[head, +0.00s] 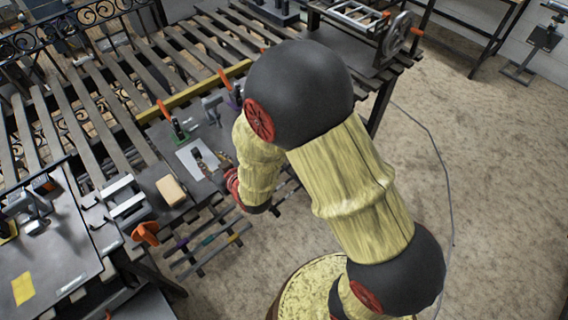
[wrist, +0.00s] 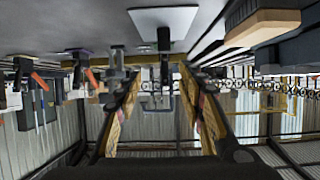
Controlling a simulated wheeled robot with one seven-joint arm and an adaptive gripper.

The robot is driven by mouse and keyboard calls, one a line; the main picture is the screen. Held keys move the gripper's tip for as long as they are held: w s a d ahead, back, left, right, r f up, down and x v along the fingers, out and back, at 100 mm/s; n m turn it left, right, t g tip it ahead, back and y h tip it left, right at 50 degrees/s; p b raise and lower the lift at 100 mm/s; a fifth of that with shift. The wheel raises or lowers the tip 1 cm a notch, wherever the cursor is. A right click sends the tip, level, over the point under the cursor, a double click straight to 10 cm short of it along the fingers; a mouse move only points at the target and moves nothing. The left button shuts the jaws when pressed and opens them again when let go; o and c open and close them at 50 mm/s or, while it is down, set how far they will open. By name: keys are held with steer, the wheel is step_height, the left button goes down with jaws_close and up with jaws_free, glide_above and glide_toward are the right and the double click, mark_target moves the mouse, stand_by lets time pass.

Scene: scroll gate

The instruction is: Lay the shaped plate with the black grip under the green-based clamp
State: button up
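The pale shaped plate (head: 187,155) lies flat on the dark bench top in the head view, with its black grip (head: 197,154) standing on it. In the wrist view, which is upside down, the plate (wrist: 163,20) is ahead and the grip (wrist: 164,42) lines up with the gap between my fingers. The green-based clamp (head: 177,130), with an orange handle, stands just beyond the plate. My gripper (wrist: 162,82) is open, its two fingers apart, short of the grip by the look of it. My arm hides most of it in the head view.
A tan block (head: 171,190) lies on the bench near the plate; it also shows in the wrist view (wrist: 262,27). A purple-based clamp (head: 233,95) stands to the back right. A yellow bar (head: 195,90) runs behind. An orange-handled clamp (head: 146,233) is at the near edge.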

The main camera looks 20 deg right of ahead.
steer(key=s+d+r+m+g+h, duration=0.1)
steer(key=s+d+r+g, duration=0.15)
steer(key=d+r, duration=0.35)
steer(key=s+d+r+m+g+h, duration=0.1)
steer(key=s+d+r, duration=0.25)
steer(key=r, duration=0.55)
steer(key=s+d+r+g, duration=0.1)
steer(key=s+d+r, duration=0.2)
steer(key=s, duration=0.8)
steer(key=s+d+r+m+g+h, duration=0.1)
steer(key=s+r, duration=0.4)
steer(key=s, duration=0.6)
steer(key=shift+d+g, duration=0.75)
steer(key=shift+d, duration=0.35)
steer(key=shift+w+f, duration=0.1)
steer(key=shift+f, duration=0.15)
steer(key=shift+c, duration=0.3)
